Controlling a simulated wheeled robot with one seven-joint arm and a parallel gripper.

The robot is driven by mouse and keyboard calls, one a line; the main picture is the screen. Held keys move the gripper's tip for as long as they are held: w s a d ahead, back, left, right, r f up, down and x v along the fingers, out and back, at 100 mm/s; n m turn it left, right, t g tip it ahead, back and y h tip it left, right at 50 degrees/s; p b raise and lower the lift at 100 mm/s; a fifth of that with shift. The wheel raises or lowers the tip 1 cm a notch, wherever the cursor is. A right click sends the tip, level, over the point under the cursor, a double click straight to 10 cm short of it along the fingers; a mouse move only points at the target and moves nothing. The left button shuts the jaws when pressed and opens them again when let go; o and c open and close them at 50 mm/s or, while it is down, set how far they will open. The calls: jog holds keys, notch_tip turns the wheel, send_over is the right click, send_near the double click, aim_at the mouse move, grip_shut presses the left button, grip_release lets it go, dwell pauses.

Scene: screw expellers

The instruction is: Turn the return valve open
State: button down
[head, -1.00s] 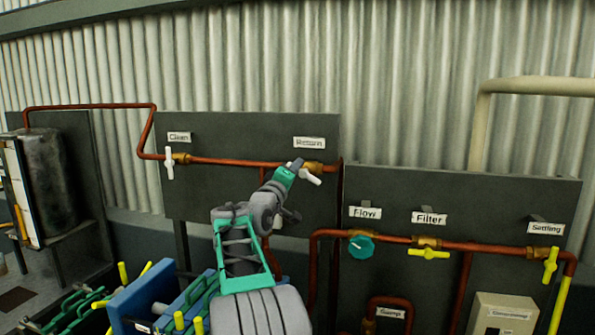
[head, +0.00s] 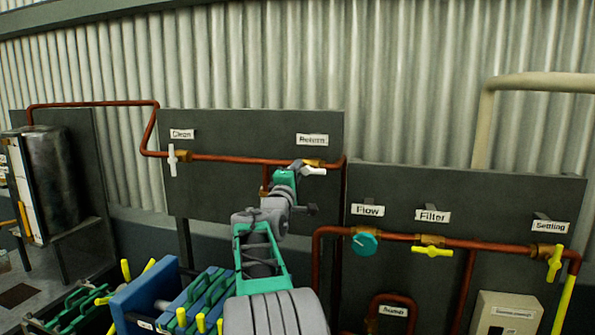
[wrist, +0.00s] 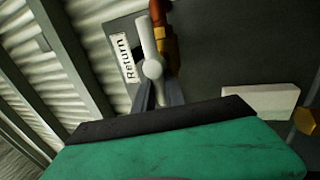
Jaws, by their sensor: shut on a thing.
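The return valve has a white lever handle (head: 315,171) on a brass body (head: 313,162), below the "Return" label (head: 312,140). The handle lies nearly level, roughly along the copper pipe. My gripper (head: 298,165) is at the handle's left part and shut on it. In the wrist view the white handle (wrist: 149,40) runs beside the copper pipe, and its round hub faces the camera. My gripper's grey fingers (wrist: 160,95) close around the handle's lower part. The green gripper body hides much of the lower picture, and the exact finger contact is partly hidden.
The white "Clean" valve handle (head: 171,160) hangs upright at the left of the same panel. The lower right panel carries a teal Flow knob (head: 364,243) and yellow Filter (head: 432,251) and Settling (head: 554,263) handles. A blue press block (head: 145,297) stands below left.

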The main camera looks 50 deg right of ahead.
jog(key=c, duration=1.4)
grip_release()
jog(key=b+v, duration=0.3)
jog(key=v, duration=0.4)
jog(key=shift+a+f, duration=0.15)
jog(key=shift+a, duration=0.2)
